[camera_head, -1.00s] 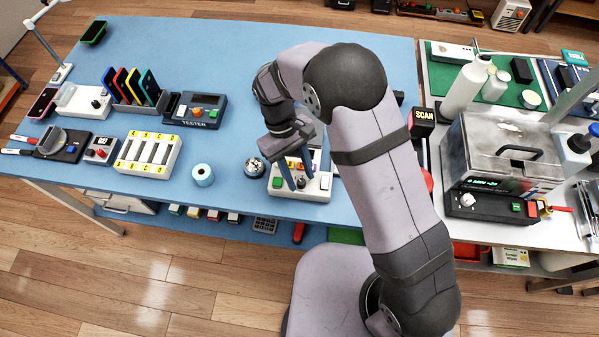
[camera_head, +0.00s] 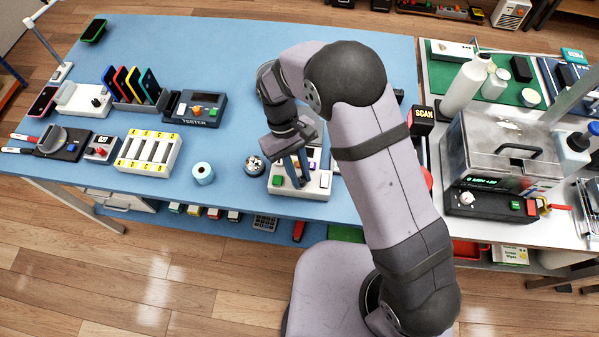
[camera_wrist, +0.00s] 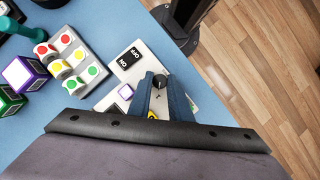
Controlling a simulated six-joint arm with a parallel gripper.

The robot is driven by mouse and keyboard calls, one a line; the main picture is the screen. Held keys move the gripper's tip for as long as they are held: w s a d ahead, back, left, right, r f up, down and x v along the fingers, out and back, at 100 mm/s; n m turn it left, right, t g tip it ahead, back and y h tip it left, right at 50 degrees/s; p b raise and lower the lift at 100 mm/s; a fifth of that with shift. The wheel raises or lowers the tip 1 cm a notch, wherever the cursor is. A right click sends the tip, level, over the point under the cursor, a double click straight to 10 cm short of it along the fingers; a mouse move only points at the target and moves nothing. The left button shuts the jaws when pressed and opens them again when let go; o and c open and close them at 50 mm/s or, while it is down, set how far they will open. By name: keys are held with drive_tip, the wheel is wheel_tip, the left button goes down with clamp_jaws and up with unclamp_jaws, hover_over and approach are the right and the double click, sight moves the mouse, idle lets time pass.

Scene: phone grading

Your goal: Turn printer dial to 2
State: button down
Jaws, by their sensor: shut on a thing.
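The white printer box (camera_head: 285,189) sits at the front edge of the blue table, partly hidden by my arm in the head view. It has a green button at its left and a pale button at its right. In the wrist view its white top (camera_wrist: 138,48) carries two black labels and a purple-edged square. My gripper (camera_head: 299,183) points down at the printer in the head view, shut on the dial. The dial's pointer and number marks are not readable.
In the wrist view, a rack with red, yellow and green dots (camera_wrist: 78,48) and coloured cubes (camera_wrist: 24,73) lie close by.

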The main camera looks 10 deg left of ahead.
drive_tip(key=m+g+y, duration=0.1)
drive_tip(key=m, duration=0.3)
drive_tip(key=shift+w+d+p, duration=0.15)
drive_tip(key=shift+p, duration=0.15)
drive_tip(key=shift+m+y, duration=1)
drive_tip(key=shift+m, duration=1.1)
drive_tip(key=c, duration=1.6)
unclamp_jaws()
drive_tip(key=shift+d, duration=0.1)
drive_tip(key=shift+c, duration=0.2)
drive_tip(key=b+v, duration=0.1)
drive_tip(key=v, duration=0.6)
drive_tip(key=shift+r+b, duration=0.2)
drive_tip(key=shift+b, duration=0.15)
drive_tip(key=shift+w, duration=0.1)
